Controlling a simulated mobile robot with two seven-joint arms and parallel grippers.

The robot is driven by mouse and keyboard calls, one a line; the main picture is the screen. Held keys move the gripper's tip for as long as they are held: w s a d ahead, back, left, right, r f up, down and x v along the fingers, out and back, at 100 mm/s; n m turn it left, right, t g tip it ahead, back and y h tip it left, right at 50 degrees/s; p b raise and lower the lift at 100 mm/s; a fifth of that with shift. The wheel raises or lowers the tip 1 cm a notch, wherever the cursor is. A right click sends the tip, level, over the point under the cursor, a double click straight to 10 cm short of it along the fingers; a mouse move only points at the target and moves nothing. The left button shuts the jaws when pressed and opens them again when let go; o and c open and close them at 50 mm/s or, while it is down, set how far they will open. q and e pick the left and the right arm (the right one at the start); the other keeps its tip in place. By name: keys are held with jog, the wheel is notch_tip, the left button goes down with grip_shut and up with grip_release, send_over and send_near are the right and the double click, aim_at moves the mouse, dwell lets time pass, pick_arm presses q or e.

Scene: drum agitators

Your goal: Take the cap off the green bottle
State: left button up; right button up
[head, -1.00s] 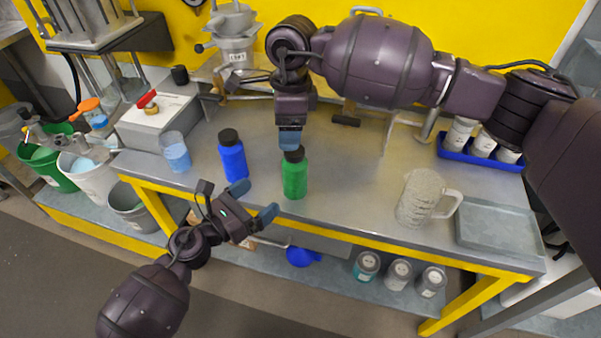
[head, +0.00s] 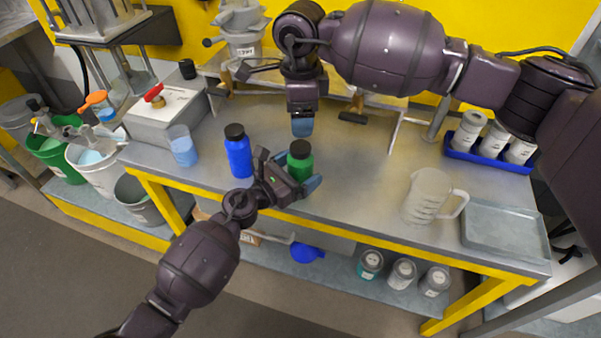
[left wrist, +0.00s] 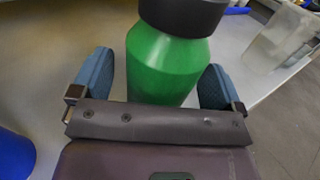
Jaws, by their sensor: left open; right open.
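The green bottle (head: 299,162) stands upright near the front edge of the bench, with its black cap (head: 300,148) on. My left gripper (head: 290,170) is open at the bottle, and hides its lower part in the head view. In the left wrist view the green body (left wrist: 165,66) lies between the two blue fingers (left wrist: 156,82), with visible gaps, and the black cap (left wrist: 182,14) is above them. My right gripper (head: 302,127) points down just behind and above the cap. Its fingers overlap in the head view, and it holds nothing visible.
A blue bottle (head: 238,156) with a black cap stands close left of my left gripper. A blue cup (head: 183,149) is further left. A clear jug (head: 428,196) and a grey tray (head: 505,231) are at right. The bench between bottle and jug is clear.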

pick_arm(q)
jog(key=shift+w+d, duration=0.2)
jog(key=shift+c, duration=0.2)
